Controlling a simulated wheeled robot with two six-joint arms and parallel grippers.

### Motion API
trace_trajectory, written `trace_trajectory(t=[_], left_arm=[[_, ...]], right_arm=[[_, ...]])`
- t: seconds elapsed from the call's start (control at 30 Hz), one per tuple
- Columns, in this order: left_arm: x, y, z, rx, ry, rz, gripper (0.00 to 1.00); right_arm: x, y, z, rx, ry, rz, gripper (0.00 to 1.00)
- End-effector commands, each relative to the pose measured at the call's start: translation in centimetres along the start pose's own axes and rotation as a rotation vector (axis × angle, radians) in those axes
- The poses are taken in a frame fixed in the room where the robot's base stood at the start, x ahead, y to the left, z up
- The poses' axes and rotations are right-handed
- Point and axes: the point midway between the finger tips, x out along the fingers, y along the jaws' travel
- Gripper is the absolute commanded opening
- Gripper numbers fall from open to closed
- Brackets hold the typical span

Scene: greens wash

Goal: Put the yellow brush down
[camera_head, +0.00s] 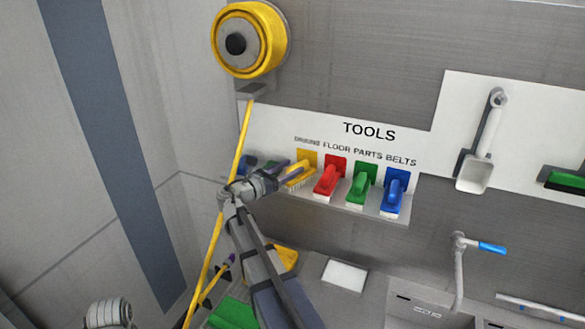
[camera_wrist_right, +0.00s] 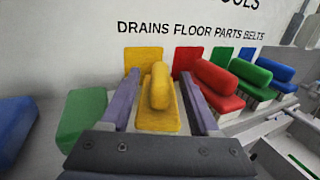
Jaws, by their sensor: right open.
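The yellow brush (camera_head: 300,176) is at the yellow backing panel (camera_head: 307,156) under the TOOLS sign, left of the red brush. My right gripper (camera_head: 285,170) reaches it from the left. In the right wrist view, the yellow brush (camera_wrist_right: 160,90) lies between the two purple fingers of my right gripper (camera_wrist_right: 158,80). The fingers are open, with a visible gap on both sides of the brush. The brush's underside is hidden in the wrist view; pale bristles show under it in the head view. My left gripper is not in view.
Red (camera_head: 330,178), green (camera_head: 362,185) and blue (camera_head: 395,192) brushes stand to the right on the shelf. Another green brush (camera_wrist_right: 83,120) and blue brush (camera_wrist_right: 15,125) are to the left. A yellow hose (camera_head: 240,150) hangs from the reel (camera_head: 265,40) near my right arm.

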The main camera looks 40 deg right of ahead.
Motion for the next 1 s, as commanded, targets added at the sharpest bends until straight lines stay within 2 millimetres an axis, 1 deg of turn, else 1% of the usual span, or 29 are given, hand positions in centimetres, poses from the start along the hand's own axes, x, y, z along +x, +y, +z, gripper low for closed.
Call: trace_trajectory(t=[0.03, 0.1, 0.3, 0.4, 0.5, 0.6, 0.7, 1.0], left_arm=[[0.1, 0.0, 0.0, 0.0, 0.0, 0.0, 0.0], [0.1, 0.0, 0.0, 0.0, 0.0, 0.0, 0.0], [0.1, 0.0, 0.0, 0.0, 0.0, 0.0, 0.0], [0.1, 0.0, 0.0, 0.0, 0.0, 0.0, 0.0], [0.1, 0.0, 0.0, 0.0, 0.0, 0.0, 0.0], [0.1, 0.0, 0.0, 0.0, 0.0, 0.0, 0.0], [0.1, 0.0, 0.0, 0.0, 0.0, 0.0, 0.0], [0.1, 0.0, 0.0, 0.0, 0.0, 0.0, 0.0]], right_arm=[[-1.2, -0.1, -0.1, 0.0, 0.0, 0.002, 0.62], [-2.7, -0.1, -0.1, 0.0, 0.0, 0.003, 0.62], [-6.8, -0.1, -0.1, 0.0, 0.0, 0.002, 0.62], [-8.4, -0.1, -0.1, 0.0, 0.0, 0.002, 0.62], [-9.6, -0.1, -0.1, 0.0, 0.0, 0.0, 0.62], [-10.3, 0.0, -0.1, 0.0, 0.0, 0.001, 0.62], [-10.7, -0.1, -0.1, 0.0, 0.0, -0.001, 0.62], [-10.8, -0.1, -0.1, 0.003, 0.002, -0.001, 0.62]])
